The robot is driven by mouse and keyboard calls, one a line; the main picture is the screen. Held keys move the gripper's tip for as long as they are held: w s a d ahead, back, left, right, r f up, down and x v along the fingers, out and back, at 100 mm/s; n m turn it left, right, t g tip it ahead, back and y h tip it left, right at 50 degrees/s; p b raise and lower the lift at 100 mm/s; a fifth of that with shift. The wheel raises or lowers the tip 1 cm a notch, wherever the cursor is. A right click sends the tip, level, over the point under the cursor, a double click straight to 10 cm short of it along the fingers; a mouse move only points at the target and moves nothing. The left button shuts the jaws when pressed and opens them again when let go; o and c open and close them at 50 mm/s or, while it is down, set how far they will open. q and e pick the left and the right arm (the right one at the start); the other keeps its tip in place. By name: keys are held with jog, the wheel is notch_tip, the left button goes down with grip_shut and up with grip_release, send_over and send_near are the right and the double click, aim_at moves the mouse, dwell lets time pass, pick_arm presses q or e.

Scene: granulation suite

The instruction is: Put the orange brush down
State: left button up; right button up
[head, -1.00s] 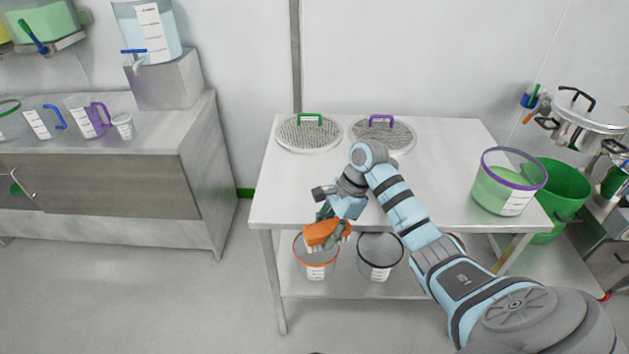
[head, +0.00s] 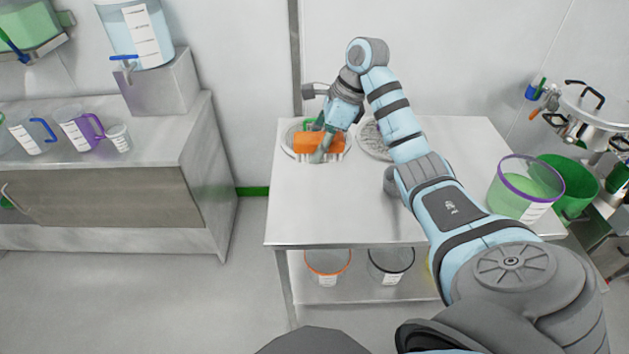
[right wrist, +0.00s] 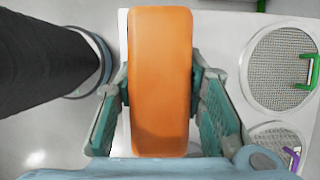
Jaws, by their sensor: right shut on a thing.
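The orange brush (head: 308,143) is in my right gripper (head: 322,148) in the head view, bristles downward. The gripper is shut on it. In the right wrist view the brush's orange back (right wrist: 160,70) fills the middle, with a finger on each side. In the head view it overlaps the green-handled sieve disc on the steel table (head: 310,210); in the wrist view that disc lies to the right, clear of the brush. The brush appears held above the table; the exact gap is hard to judge. My left gripper is not in view.
The green-handled sieve disc (right wrist: 280,70) and purple-handled sieve disc (right wrist: 275,140) lie on the table. A purple-rimmed tub (head: 522,190) stands at its right end. Orange-rimmed (head: 327,265) and black-rimmed (head: 391,265) buckets stand on the lower shelf. The table's left front is clear.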

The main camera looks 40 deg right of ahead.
jog(key=b, duration=0.4)
send_over(308, 210)
jog(key=d, duration=0.1)
notch_tip(308, 210, down, 5)
jog(key=f+b, duration=0.1)
jog(key=f, duration=0.4)
jog(key=f+b, duration=0.2)
jog(key=f, duration=0.3)
jog(key=s+f+b, duration=0.1)
jog(key=f+b, duration=0.1)
jog(key=f, duration=0.3)
jog(key=shift+w+f, duration=0.1)
jog(key=shift+f, duration=0.2)
jog(key=shift+f+b, duration=0.4)
jog(key=shift+b, duration=0.15)
jog(key=o, duration=1)
jog(key=shift+r, duration=0.1)
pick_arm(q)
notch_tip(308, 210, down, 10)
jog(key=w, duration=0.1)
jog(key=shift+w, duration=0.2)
